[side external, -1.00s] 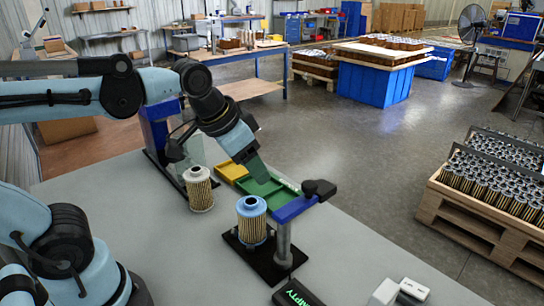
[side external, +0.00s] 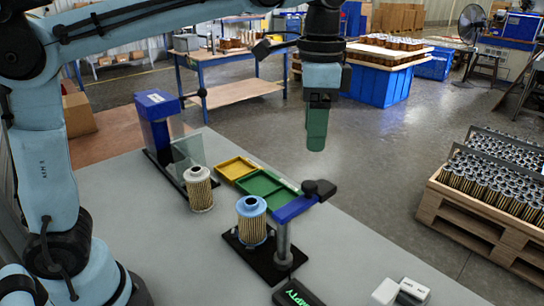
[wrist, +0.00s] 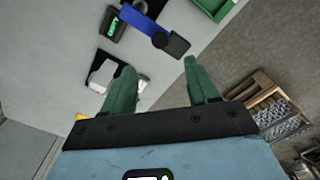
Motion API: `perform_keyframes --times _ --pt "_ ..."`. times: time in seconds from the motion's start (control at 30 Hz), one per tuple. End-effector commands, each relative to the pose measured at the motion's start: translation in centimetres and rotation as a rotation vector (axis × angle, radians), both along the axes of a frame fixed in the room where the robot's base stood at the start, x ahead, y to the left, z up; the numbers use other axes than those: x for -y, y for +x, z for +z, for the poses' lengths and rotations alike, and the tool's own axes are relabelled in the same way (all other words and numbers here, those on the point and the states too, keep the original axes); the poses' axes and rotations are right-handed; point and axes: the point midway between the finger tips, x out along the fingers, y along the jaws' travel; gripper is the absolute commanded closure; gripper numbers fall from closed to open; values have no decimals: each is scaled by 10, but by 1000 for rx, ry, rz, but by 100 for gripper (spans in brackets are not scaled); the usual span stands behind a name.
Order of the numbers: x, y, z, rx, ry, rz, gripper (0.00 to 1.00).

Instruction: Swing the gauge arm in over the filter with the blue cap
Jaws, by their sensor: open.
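The filter with the blue cap (side external: 252,222) stands upright on a black base plate (side external: 266,262). Beside it a grey post carries the blue gauge arm (side external: 293,208), which points up and right, away from the filter, and ends in a black knob (side external: 320,188). In the wrist view the gauge arm (wrist: 146,22) and its black end (wrist: 172,43) show ahead of the fingers; the blue-capped filter is not clearly seen there. My gripper (side external: 316,148) hangs pointing down, above and behind the knob, apart from it. Its green fingers (wrist: 159,66) are spread and empty.
A second filter with a pale cap (side external: 199,188) stands left, by a clear panel and a blue column (side external: 155,120). Yellow (side external: 236,168) and green (side external: 262,184) trays lie behind the gauge. A black EMPTY sign (side external: 298,293) and white blocks (side external: 400,290) lie in front.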

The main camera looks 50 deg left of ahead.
Motion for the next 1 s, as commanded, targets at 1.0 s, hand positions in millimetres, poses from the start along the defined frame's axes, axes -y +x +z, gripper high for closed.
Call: perform_keyframes --times 1.0 --pt "-1 0 -104 2 -1 3 41"
